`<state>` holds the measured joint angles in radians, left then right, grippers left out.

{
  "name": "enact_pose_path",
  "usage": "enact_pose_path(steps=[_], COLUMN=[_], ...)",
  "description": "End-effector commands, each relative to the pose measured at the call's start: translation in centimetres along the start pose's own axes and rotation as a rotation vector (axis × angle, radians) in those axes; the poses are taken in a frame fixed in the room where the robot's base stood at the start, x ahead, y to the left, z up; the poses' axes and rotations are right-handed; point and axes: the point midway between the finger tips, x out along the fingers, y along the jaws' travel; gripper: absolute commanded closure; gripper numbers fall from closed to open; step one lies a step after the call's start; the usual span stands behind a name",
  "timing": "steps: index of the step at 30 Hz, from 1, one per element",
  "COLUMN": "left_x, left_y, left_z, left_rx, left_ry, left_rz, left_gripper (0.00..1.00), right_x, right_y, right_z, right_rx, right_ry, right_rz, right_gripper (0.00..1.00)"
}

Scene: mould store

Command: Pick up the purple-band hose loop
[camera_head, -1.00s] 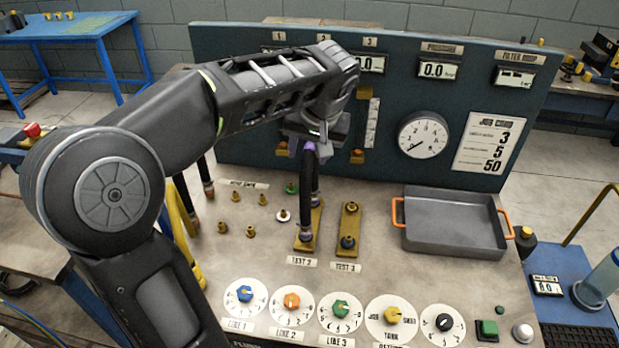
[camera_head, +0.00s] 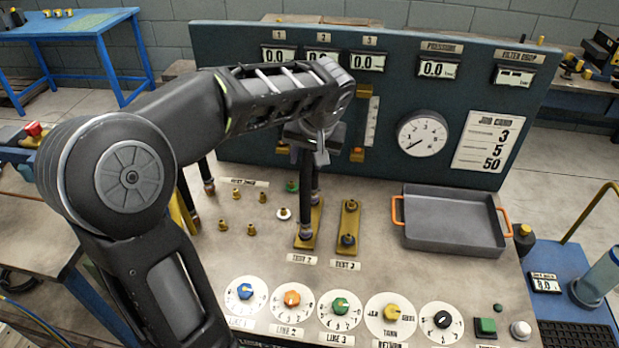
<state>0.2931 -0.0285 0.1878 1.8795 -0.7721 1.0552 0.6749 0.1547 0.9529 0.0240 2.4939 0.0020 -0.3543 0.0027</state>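A black hose (camera_head: 308,208) rises from the fitting on the brass plate (camera_head: 314,225) behind the TEST 2 label. Its upper end runs up behind my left gripper (camera_head: 320,155). No purple band shows on it now; that stretch is covered by the gripper. My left gripper points down at the top of the hose, and a grey finger shows at its front. I cannot see whether its fingers are apart or closed on the hose. My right gripper is not in view.
A second brass plate (camera_head: 351,220) stands right of the hose. A grey tray with orange handles (camera_head: 450,245) lies further right. Several small brass fittings (camera_head: 236,194) stand to the left. Dials (camera_head: 341,306) line the front. An upright blue panel (camera_head: 560,75) closes the back.

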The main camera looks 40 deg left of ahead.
Motion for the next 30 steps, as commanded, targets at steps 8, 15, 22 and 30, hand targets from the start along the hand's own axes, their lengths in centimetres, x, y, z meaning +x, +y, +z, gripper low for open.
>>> enact_pose_path(steps=[8, 15, 22, 30], left_x=[-0.01, -0.01, 0.0, -0.09], left_y=[-0.01, -0.02, -0.03, -0.05], left_z=[0.0, 0.0, 0.0, -0.08], left_rx=[0.0, 0.0, -0.001, -0.001], left_ry=[0.0, 0.0, 0.0, 0.002], left_rz=[0.0, 0.0, 0.0, 0.0], left_gripper=[0.85, 1.0, 1.0, 1.0], right_x=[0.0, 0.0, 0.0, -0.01], right_y=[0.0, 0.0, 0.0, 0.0], right_z=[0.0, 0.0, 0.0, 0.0], right_rx=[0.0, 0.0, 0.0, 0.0], right_ry=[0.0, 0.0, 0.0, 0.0], right_rz=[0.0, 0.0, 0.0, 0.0], right_gripper=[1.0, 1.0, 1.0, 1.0])
